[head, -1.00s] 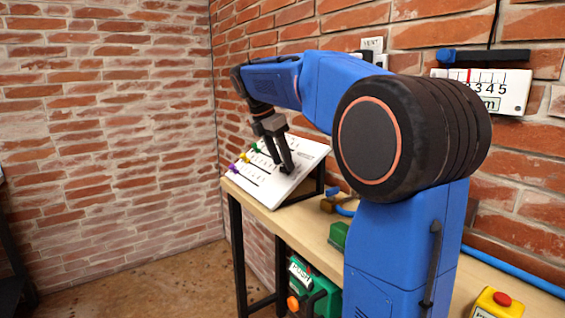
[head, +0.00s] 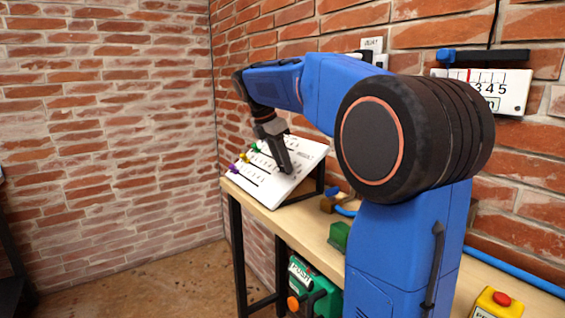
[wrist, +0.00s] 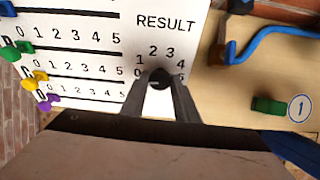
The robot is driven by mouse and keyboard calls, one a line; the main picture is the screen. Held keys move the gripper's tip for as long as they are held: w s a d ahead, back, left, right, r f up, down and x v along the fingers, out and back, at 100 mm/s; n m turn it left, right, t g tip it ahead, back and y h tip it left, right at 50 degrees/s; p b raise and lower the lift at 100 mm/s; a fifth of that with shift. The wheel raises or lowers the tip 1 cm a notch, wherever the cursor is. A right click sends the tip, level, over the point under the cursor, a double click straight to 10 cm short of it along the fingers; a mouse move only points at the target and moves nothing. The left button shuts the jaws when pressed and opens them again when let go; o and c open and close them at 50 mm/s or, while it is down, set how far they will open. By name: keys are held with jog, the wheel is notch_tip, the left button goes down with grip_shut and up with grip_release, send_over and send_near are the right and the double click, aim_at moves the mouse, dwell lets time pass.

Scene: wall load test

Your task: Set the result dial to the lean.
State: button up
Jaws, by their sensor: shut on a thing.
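The result dial (wrist: 159,76) is a small black round knob on a white sloped panel (wrist: 108,50), under the word RESULT. Its printed numbers form an arc around it; I cannot make out which one it points to. My gripper (wrist: 161,86) is shut on this knob, with one finger on each side. In the head view my gripper (head: 286,170) reaches down to the panel's right part and hides the dial.
Green (wrist: 20,50), yellow (wrist: 35,78) and purple (wrist: 48,103) sliders sit at the left ends of numbered slots. A blue hose with a brown fitting (wrist: 217,53) and a green block (wrist: 268,105) lie to the right. A yellow box with a red button (head: 497,303) stands nearer.

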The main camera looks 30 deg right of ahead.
jog(key=m, duration=0.3)
jog(key=m+t, duration=0.1)
jog(key=m, duration=0.2)
jog(key=shift+s+m+t, duration=0.2)
jog(key=shift+m+t, duration=0.1)
jog(key=shift+m, duration=0.1)
jog(key=m+h, duration=0.1)
jog(key=m, duration=0.3)
jog(key=shift+s+a+f+t, duration=0.1)
jog(key=shift+a+t, duration=0.05)
jog(key=shift+t, duration=0.25)
jog(key=shift+m+h, duration=0.3)
jog(key=shift+m, duration=1.6)
jog(key=o, duration=1.1)
jog(key=shift+c, duration=0.2)
jog(key=shift+a, duration=0.1)
jog(key=v, duration=1.7)
jog(key=shift+s+a, duration=0.15)
jog(key=shift+s, duration=0.1)
